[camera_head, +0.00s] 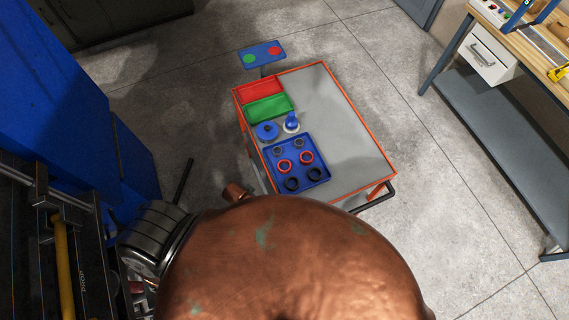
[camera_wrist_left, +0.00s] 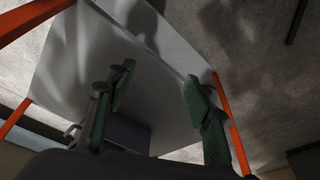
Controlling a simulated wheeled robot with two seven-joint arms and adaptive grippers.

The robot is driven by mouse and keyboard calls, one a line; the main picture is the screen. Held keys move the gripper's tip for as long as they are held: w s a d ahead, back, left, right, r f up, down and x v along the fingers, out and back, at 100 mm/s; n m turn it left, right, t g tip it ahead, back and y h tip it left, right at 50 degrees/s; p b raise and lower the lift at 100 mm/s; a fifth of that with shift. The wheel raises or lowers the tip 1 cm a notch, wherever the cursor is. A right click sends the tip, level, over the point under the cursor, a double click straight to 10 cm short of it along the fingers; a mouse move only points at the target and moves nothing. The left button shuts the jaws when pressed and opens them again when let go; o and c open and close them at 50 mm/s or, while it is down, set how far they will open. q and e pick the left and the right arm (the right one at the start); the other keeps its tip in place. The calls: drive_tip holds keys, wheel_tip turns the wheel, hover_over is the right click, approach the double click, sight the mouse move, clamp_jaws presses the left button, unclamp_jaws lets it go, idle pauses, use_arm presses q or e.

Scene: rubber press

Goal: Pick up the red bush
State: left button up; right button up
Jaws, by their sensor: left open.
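Two red bushes lie in the blue tray on the cart in the head view: one red bush (camera_head: 285,166) at the left and another red bush (camera_head: 306,157) at the right. They are ring-shaped, in a row between grey rings and black rings (camera_head: 291,184). My left gripper (camera_wrist_left: 158,92) shows in the left wrist view with its green-padded fingers wide apart and nothing between them. A grey panel with orange frame bars is behind the fingers; no bush shows there. I cannot make out the left gripper in the head view. My right gripper is in neither view.
On the cart (camera_head: 340,130) stand a red bin (camera_head: 260,91), a green bin (camera_head: 269,108) and blue parts (camera_head: 267,131) beside the tray (camera_head: 324,153). Its right half is bare. A two-button panel (camera_head: 262,54) is behind it. A workbench (camera_head: 520,100) stands right; a blue machine (camera_head: 50,90) left.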

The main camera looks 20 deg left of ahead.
use_arm(q)
drive_tip(key=w+d+r+m+t+h+p, duration=0.1)
drive_tip(key=w+d+r, duration=0.15)
drive_tip(key=r, duration=0.95)
drive_tip(key=w+d+r+m+p, duration=0.2)
drive_tip(key=d+r, duration=0.1)
drive_tip(key=r, duration=0.8)
drive_tip(key=w+d+r+m+g+h, duration=0.25)
drive_tip(key=w+d+m, duration=0.35)
drive_tip(key=d+m, duration=0.3)
drive_tip(key=w+a+m+y, duration=0.1)
drive_tip(key=m, duration=0.1)
drive_tip(key=w+a+m+g+y, duration=0.1)
drive_tip(key=a+m, duration=0.1)
drive_tip(key=w+a+f+m+y+p, duration=0.1)
drive_tip(key=a+y, duration=0.1)
drive_tip(key=shift+a+f+m+g, duration=0.1)
drive_tip(key=shift+a+m+g, duration=0.15)
drive_tip(key=shift+m+g, duration=0.15)
wheel_tip(320, 180, down, 5)
drive_tip(key=shift+w+a+p, duration=0.1)
drive_tip(key=shift+p, duration=0.5)
drive_tip(key=shift+c, duration=0.2)
